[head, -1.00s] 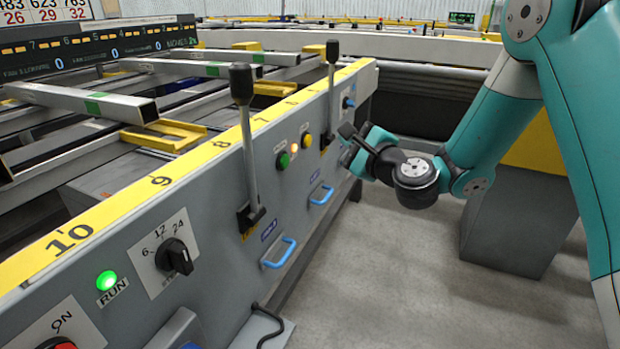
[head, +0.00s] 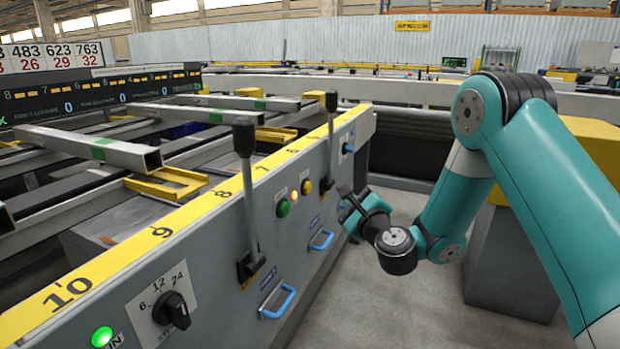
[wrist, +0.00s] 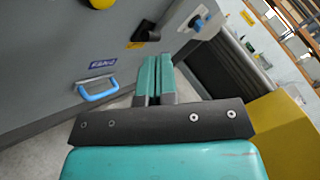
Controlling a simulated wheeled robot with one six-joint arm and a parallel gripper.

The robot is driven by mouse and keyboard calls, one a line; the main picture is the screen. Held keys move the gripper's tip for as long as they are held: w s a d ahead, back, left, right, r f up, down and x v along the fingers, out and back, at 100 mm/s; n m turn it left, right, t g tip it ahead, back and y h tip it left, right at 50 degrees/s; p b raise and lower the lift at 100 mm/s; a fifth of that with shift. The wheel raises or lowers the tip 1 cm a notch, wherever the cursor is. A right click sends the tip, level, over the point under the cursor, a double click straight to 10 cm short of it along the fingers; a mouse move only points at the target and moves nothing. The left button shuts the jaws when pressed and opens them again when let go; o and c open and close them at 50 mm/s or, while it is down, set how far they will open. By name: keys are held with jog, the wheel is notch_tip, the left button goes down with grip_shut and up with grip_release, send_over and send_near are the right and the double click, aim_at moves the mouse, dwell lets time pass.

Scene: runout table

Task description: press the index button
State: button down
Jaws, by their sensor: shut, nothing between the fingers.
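A green button (head: 283,208) and a yellow button (head: 306,186) sit on the grey front panel, with a small lit lamp (head: 294,196) between them. Their labels are too small to read, so I cannot tell which is the index button. The yellow button is partly seen at the top edge of the wrist view (wrist: 102,3). My gripper (head: 346,203) is in front of the panel, right of and slightly below the yellow button, apart from both buttons. In the wrist view my teal fingers (wrist: 154,75) are together and empty.
Two levers, a near one (head: 246,190) and a far one (head: 331,140), rise from the panel. Blue handles (head: 278,301) stick out lower down. A blue knob (wrist: 200,23) is on the panel's far part. A yellow-topped grey block (head: 510,255) stands right. The floor between is clear.

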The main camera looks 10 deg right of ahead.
aim_at(308, 187)
jog(key=w+a+p, duration=0.1)
jog(key=a+p, duration=0.1)
jog(key=p, duration=0.4)
jog(key=w+a+p, duration=0.2)
jog(key=p, duration=0.4)
jog(key=shift+w+a, duration=0.2)
jog(key=shift+a, duration=0.2)
jog(key=shift+r+p, duration=0.15)
jog(key=shift+p, duration=0.4)
dwell(1.1)
jog(key=shift+w+a+p, duration=0.25)
jog(key=shift+a+p, duration=0.05)
jog(key=shift+p, duration=2.8)
jog(key=shift+f+b, duration=0.3)
jog(key=shift+b, duration=0.65)
jog(key=b, duration=0.4)
jog(key=shift+s+d, duration=0.2)
jog(key=shift+d, duration=0.1)
jog(key=shift+r, duration=0.2)
